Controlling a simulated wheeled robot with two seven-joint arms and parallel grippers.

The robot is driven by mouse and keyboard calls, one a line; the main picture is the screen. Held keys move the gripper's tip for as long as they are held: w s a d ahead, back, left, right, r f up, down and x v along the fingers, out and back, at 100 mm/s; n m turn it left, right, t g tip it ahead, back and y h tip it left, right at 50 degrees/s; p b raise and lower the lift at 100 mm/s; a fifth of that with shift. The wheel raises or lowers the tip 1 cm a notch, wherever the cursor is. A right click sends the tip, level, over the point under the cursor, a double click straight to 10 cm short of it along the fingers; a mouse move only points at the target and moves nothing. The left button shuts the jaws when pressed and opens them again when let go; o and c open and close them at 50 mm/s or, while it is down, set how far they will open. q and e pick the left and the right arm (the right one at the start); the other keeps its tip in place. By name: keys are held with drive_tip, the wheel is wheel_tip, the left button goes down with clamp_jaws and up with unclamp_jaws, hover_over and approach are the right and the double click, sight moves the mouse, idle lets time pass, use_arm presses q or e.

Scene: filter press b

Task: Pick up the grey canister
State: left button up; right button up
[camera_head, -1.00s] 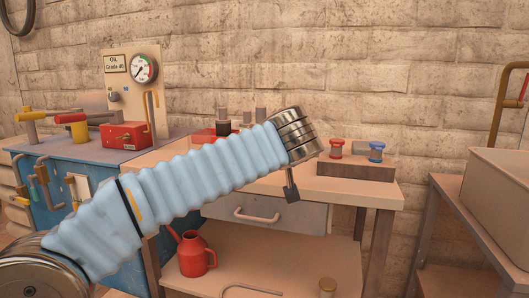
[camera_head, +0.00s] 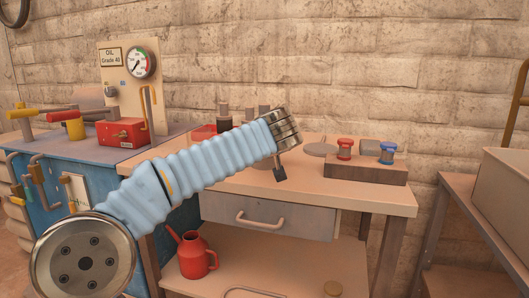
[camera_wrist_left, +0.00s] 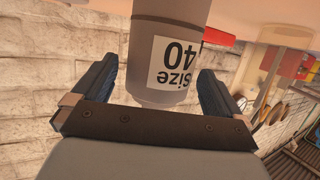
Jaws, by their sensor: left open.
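The grey canister (camera_wrist_left: 165,50) fills the upper middle of the left wrist view, with a white label reading "Size 40" upside down. My left gripper (camera_wrist_left: 155,88) is open, with one dark finger on each side of the canister. A gap shows beside each finger, so the jaws are around it and not closed on it. Several grey cylinder tops stand behind the arm; I cannot tell which is this canister. My right gripper is not in view.
The bench (camera_head: 330,190) holds a wooden block (camera_head: 365,170) with a red spool (camera_head: 344,148) and a blue spool (camera_head: 387,152). A red oil can (camera_head: 196,256) stands on the lower shelf. A blue cabinet with a gauge (camera_head: 141,63) is left. A beige bin (camera_head: 505,195) is right.

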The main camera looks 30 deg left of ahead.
use_arm(q)
drive_tip(key=shift+x, duration=1.55)
drive_tip(key=c, duration=1.6)
